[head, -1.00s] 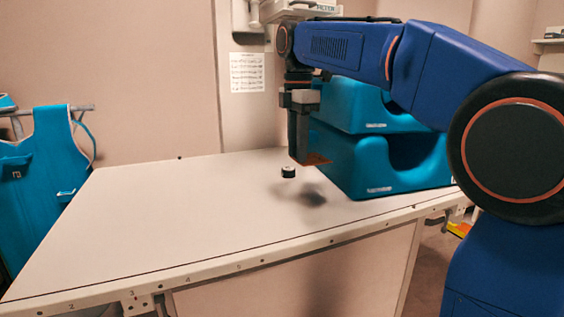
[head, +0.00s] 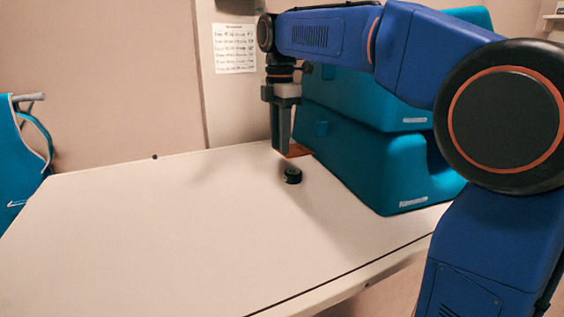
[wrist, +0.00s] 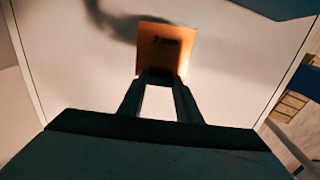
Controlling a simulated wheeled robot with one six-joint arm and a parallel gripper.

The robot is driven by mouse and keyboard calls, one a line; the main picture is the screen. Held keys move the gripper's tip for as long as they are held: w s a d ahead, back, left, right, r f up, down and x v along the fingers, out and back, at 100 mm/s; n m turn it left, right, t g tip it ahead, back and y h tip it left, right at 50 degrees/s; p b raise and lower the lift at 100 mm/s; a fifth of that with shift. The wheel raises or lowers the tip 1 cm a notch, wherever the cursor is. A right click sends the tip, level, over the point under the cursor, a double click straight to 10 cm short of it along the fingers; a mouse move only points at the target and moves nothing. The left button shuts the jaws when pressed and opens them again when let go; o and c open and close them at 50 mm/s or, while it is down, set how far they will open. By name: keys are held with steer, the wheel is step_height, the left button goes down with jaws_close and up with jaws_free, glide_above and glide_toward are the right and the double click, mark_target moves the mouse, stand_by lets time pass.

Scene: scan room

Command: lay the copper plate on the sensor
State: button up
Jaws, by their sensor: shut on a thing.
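My gripper (head: 281,152) is shut on the copper plate (head: 298,150), which sticks out from the fingertips above the table. In the wrist view the plate (wrist: 163,48) is a flat orange square with dark lettering, held at its near edge between the two fingers (wrist: 160,82). The sensor appears to be the small dark round puck (head: 293,176) on the white table, just below and slightly to the right of the fingertips in the head view. The plate is apart from it. The puck does not show in the wrist view, where the plate and gripper may hide it.
Stacked teal foam blocks (head: 370,160) stand on the table right behind and beside my gripper. The white table (head: 170,230) is clear to the left and front. A teal garment (head: 20,150) hangs at the far left.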

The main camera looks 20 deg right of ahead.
steer(key=shift+f, duration=2.9)
steer(key=shift+f, duration=0.1)
steer(key=o, duration=1.1)
step_height(320, 180, up, 12)
steer(key=shift+r, duration=0.1)
